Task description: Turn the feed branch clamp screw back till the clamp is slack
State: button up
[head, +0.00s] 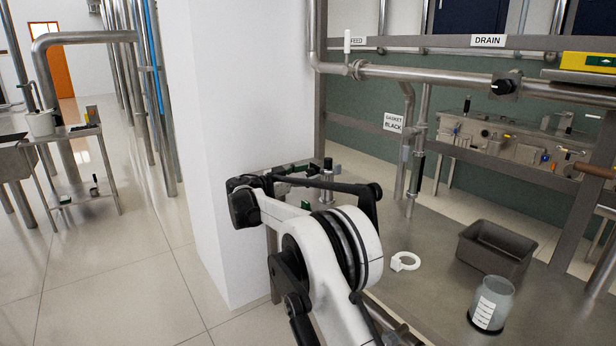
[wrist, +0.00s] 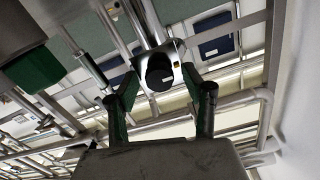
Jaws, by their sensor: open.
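In the wrist view my gripper (wrist: 160,82) is open, its two dark green fingers spread apart. Between the fingertips in that picture is a bright metal fitting with a round dark face (wrist: 160,72), at the end of a steel pipe. No finger visibly closes on it, and I cannot tell whether it is the clamp screw. In the head view my gripper (head: 302,184) is partly hidden behind my arm, close to a short upright steel fitting (head: 327,190) beside the white column. The feed branch clamp cannot be identified surely.
The white column (head: 240,130) stands left of the gripper. On the steel table are a white ring (head: 405,261), a grey bin (head: 496,248) and a glass jar (head: 491,304). A horizontal pipe (head: 430,76) with a black knob (head: 505,84) runs above.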

grip_shut()
dwell(0.3)
jog(key=shift+n, duration=0.3)
jog(key=n+p, duration=0.1)
jog(key=n, duration=0.2)
jog(key=shift+w, duration=0.1)
jog(key=shift+n+p, duration=0.45)
jog(key=shift+n, duration=1.55)
grip_release()
